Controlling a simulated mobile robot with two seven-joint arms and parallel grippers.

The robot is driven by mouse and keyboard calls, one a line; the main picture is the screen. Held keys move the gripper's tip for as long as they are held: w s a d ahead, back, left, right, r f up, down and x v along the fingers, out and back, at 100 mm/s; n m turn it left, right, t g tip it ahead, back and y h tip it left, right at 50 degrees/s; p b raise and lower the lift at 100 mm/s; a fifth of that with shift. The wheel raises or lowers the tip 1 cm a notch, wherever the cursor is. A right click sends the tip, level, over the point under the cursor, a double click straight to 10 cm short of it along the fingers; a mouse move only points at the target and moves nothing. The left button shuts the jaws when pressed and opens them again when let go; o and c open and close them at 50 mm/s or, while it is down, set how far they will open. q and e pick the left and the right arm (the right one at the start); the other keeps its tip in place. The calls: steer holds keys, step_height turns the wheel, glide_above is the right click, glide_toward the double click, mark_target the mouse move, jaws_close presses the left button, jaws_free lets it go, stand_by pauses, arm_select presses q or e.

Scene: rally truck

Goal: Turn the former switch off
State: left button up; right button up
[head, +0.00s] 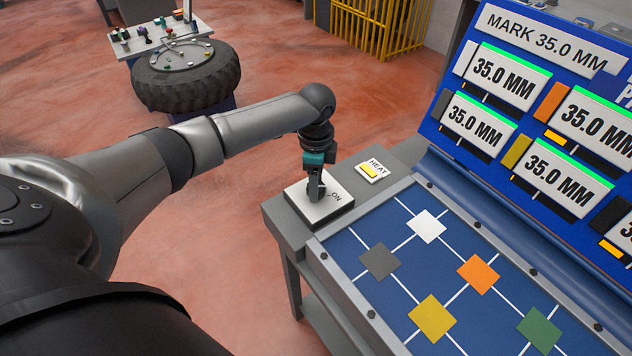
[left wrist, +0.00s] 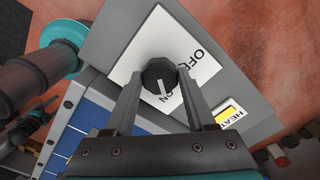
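The switch is a black round knob (left wrist: 158,75) on a white plate (head: 325,208) marked OFF and ON, on the grey console's near left corner. In the left wrist view its white pointer line points towards ON. My left gripper (head: 316,188) reaches down onto this plate and hides the knob in the head view. In the left wrist view its two fingers (left wrist: 160,88) stand apart, one on each side of the knob. I cannot tell whether they press on it. My right gripper does not show clearly in either view.
Beside the plate is a HEAT label with a yellow bar (head: 371,171). The blue board (head: 395,290) with coloured squares lies to the right, below a blue panel of 35.0 MM displays (head: 503,78). A tyre stand (head: 187,75) and yellow cage (head: 378,25) are farther back.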

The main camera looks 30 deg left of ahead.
arm_select(q)
jaws_close()
